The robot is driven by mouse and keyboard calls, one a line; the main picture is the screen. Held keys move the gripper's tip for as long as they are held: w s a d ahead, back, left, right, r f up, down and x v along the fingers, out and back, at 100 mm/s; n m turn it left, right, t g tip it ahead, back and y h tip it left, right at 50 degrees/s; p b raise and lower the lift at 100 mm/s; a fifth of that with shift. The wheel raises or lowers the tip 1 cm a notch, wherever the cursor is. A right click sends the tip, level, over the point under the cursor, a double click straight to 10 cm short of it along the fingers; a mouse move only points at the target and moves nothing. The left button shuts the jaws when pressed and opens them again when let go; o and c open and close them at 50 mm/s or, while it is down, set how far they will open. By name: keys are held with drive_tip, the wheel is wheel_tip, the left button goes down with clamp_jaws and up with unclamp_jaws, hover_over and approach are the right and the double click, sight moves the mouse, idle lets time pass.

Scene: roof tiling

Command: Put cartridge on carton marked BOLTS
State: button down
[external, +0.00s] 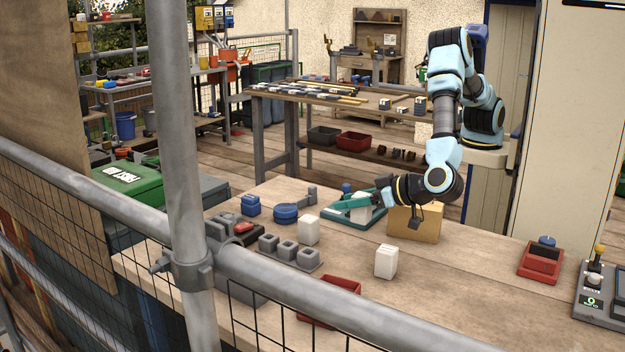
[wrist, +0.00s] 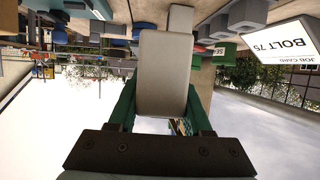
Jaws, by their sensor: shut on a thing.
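My gripper (external: 351,211), with teal fingers, is above the workbench left of a tan carton. It is shut on a pale block (wrist: 165,75), which is between the fingers in the wrist view and partly hidden in the external view. I cannot tell from its look whether this block is the cartridge. The tan carton (external: 428,226) stands just behind and right of the gripper; no marking on it is legible. In the wrist view, a white job card (wrist: 287,42) reading "BOLT 75" appears upside down at upper right.
Two white blocks stand on the bench, one left (external: 308,230) and one nearer the front (external: 386,261). A grey socketed holder (external: 290,252), a blue round item (external: 286,213) and a red tray (external: 335,296) are left. A red bin (external: 540,264) is right. The bench's right middle is clear.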

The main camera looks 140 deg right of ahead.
drive_tip(key=s+a+r+g+p, duration=0.1)
drive_tip(key=s+a+r+p, duration=0.4)
drive_tip(key=s+r, duration=0.75)
drive_tip(key=shift+m, duration=0.5)
drive_tip(key=shift+s+f+p, duration=0.3)
drive_tip(key=shift+f, duration=1.5)
drive_tip(key=shift+s+f+p, duration=0.25)
drive_tip(key=shift+s+f, duration=0.05)
drive_tip(key=shift+f, duration=1.55)
drive_tip(key=shift+s+f+p, duration=0.3)
drive_tip(key=shift+f, duration=1.5)
drive_tip(key=shift+f, duration=0.15)
drive_tip(key=shift+c, duration=1.7)
unclamp_jaws()
